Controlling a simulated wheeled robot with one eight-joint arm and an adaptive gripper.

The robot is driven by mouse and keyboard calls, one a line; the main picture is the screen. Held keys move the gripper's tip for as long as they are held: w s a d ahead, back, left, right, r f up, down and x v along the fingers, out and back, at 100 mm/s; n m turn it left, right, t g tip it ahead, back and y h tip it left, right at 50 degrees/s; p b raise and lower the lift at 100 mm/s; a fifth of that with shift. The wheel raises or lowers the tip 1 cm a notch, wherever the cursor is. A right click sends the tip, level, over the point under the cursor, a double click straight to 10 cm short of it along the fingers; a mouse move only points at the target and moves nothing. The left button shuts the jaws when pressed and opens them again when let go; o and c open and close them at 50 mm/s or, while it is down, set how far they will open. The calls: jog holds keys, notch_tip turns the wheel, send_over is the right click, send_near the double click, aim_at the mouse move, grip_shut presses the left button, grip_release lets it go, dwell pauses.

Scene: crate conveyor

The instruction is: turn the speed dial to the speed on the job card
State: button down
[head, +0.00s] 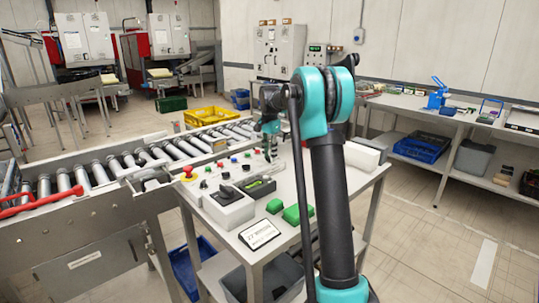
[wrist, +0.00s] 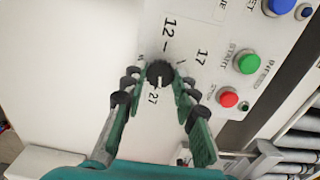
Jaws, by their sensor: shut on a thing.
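The speed dial (wrist: 160,73) is a small black knob on a white panel in the wrist view. A pale mark on it seems to point towards the printed 27, with 12 and 17 printed on other sides. My gripper (wrist: 159,78) has a green finger on either side of the dial and is shut on it. In the head view my gripper (head: 270,151) is low over the far part of the control table, and I cannot make out the dial there. The job card (head: 259,235), a white plate, lies at the table's near edge; its number is too small to read surely.
Green (wrist: 246,63) and red (wrist: 228,97) buttons sit right of the dial, with a blue one (wrist: 279,5) above. The roller conveyor (head: 130,160) runs along the left.

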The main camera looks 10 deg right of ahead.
aim_at(269, 157)
jog(key=shift+m, duration=1)
jog(key=c, duration=1.2)
grip_release()
notch_tip(269, 157, up, 12)
